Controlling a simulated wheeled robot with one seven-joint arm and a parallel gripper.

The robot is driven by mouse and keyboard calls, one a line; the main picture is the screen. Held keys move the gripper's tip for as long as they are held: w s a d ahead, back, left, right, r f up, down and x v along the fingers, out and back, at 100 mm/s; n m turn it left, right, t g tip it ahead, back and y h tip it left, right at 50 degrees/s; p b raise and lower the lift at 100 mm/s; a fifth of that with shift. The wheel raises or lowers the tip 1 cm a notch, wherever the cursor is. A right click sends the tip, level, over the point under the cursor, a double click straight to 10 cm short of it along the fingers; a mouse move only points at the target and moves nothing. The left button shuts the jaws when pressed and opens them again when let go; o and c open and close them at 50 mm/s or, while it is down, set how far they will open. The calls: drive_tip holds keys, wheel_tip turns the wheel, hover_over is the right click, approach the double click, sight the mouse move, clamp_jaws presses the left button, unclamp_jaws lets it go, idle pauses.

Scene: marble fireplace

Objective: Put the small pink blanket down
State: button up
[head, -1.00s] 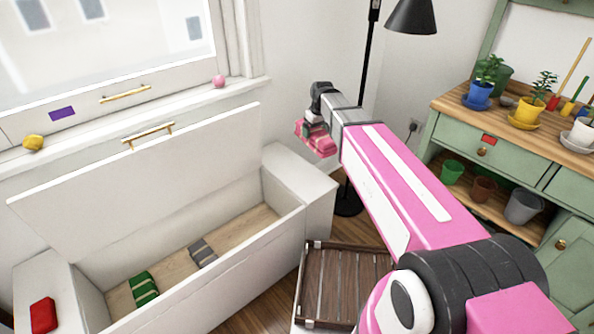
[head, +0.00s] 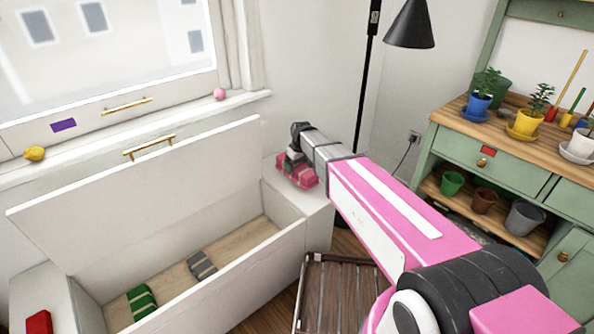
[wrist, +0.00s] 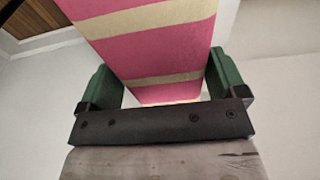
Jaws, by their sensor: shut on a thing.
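The small pink blanket (head: 299,174) is folded, pink with pale stripes. In the head view it is at the end of my arm, over or on the white top at the right end of the open bench; I cannot tell whether it touches. In the wrist view the blanket (wrist: 155,45) fills the space between the two green fingers of my gripper (wrist: 165,85). My gripper is shut on it. In the head view the gripper (head: 297,158) is partly hidden by my own arm.
The white bench (head: 240,290) has its lid (head: 150,190) raised; a green striped blanket (head: 141,302) and a grey one (head: 201,265) lie inside. A red item (head: 39,322) lies on its left end. A black lamp (head: 409,28), slatted wooden rack (head: 340,295) and green potting bench (head: 455,145) stand to the right.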

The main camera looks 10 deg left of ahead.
drive_tip(key=shift+f, duration=1.45)
drive_tip(key=shift+f, duration=0.15)
drive_tip(key=o, duration=0.7)
drive_tip(key=r, duration=0.4)
drive_tip(key=d+r, duration=0.1)
drive_tip(key=r, duration=0.3)
drive_tip(key=s+r, duration=0.1)
drive_tip(key=r, duration=0.3)
drive_tip(key=shift+s+d+r, duration=0.1)
drive_tip(key=shift+d, duration=0.1)
drive_tip(key=s+d+f+m, duration=0.2)
drive_tip(key=s+d, duration=0.4)
drive_tip(key=d, duration=0.4)
drive_tip(key=s+d+f+m+h, duration=0.1)
drive_tip(key=s+d+f+m, duration=0.2)
drive_tip(key=s+d, duration=0.3)
drive_tip(key=s+d+f+m+g, duration=0.1)
drive_tip(key=s+d+f+m, duration=0.2)
drive_tip(key=d, duration=1.2)
drive_tip(key=shift+s+d+f+m, duration=0.15)
drive_tip(key=shift+s+m, duration=0.25)
drive_tip(key=shift+s, duration=0.5)
drive_tip(key=shift+s+f+m, duration=0.1)
drive_tip(key=shift+s+m, duration=0.3)
drive_tip(key=shift+s, duration=0.5)
